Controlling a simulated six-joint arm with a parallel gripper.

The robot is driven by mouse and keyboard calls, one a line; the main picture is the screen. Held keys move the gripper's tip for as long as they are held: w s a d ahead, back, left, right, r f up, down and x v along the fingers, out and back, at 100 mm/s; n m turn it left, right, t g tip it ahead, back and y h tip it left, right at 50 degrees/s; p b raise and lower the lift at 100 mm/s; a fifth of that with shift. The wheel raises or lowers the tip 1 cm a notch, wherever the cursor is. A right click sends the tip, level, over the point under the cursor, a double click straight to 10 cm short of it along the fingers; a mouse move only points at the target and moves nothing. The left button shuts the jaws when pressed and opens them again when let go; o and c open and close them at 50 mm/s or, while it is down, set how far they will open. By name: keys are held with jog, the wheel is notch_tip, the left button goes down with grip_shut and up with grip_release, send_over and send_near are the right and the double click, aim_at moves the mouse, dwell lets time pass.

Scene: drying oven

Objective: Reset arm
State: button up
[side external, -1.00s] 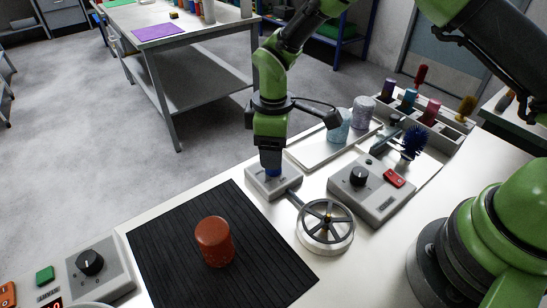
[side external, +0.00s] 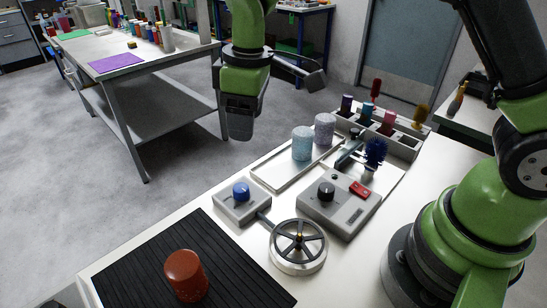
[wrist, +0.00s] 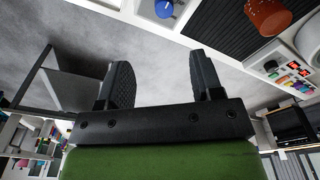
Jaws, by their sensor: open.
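My gripper (side external: 240,125) hangs in the air at the top middle of the side external view, above and behind the blue knob (side external: 240,190) on its small white box (side external: 228,208). In the wrist view my gripper (wrist: 160,80) shows two dark fingers standing apart with nothing between them. The blue knob also shows at the top of the wrist view (wrist: 164,8), clear of the fingers.
A reddish-brown cylinder (side external: 186,276) stands on a black ribbed mat (side external: 130,268). Nearby are a spoked handwheel (side external: 298,245), a control box with a red switch (side external: 340,205), and a tray (side external: 268,176) with two speckled cylinders (side external: 303,144). Space around my gripper looks free.

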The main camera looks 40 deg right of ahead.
jog(key=s+d+r+m+t+y, duration=0.1)
jog(key=s+d+r+m+t, duration=0.3)
jog(key=s+r, duration=0.55)
jog(key=s+d+r+m+t, duration=0.2)
jog(key=s+r+m, duration=0.1)
jog(key=s+m, duration=0.4)
jog(key=s, duration=0.3)
jog(key=shift+s+d+r+y, duration=0.2)
jog(key=shift+s+d+y, duration=0.1)
jog(key=shift+d, duration=0.05)
